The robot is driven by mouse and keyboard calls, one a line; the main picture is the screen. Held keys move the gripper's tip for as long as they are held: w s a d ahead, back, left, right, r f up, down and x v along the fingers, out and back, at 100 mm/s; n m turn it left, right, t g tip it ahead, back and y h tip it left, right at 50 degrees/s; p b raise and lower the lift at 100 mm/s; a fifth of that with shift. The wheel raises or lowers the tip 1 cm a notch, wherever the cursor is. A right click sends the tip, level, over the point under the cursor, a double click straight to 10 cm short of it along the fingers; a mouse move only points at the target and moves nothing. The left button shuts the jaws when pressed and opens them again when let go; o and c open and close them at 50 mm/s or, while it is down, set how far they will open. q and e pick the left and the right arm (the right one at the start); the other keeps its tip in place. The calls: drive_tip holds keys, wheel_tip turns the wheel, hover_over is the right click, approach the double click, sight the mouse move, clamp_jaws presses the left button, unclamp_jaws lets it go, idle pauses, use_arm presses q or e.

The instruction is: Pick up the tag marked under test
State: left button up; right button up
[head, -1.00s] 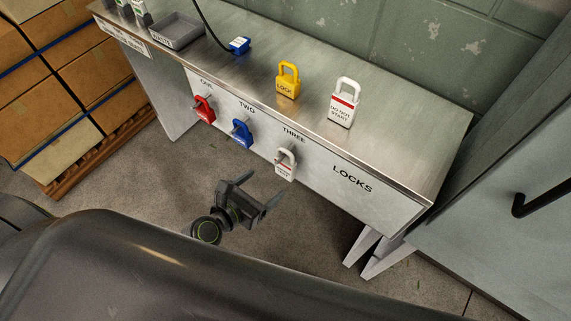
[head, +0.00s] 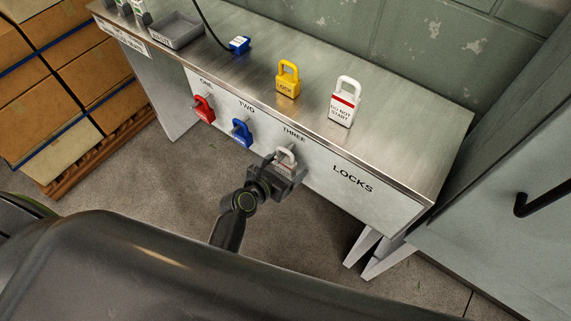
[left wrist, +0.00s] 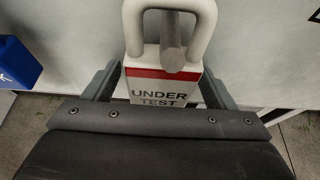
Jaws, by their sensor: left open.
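The white tag with a red band marked "UNDER TEST" hangs on the peg under THREE on the bench front. It shows in the head view (head: 286,156) with its lower part hidden by my left gripper (head: 281,173). In the left wrist view the tag (left wrist: 160,90) is upright, its loop around the grey peg (left wrist: 172,45). My left gripper (left wrist: 160,74) is open, with one finger on each side of the tag's body. I cannot tell whether either finger touches it. My right gripper is not in view.
A blue tag (head: 242,133) hangs under TWO and a red tag (head: 204,109) under ONE. On the bench top (head: 400,130) stand a yellow lock (head: 288,84) and a white "DO NOT START" tag (head: 342,108). A grey tray (head: 177,32) is at left.

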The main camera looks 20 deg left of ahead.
use_arm(q)
drive_tip(key=c, duration=1.1)
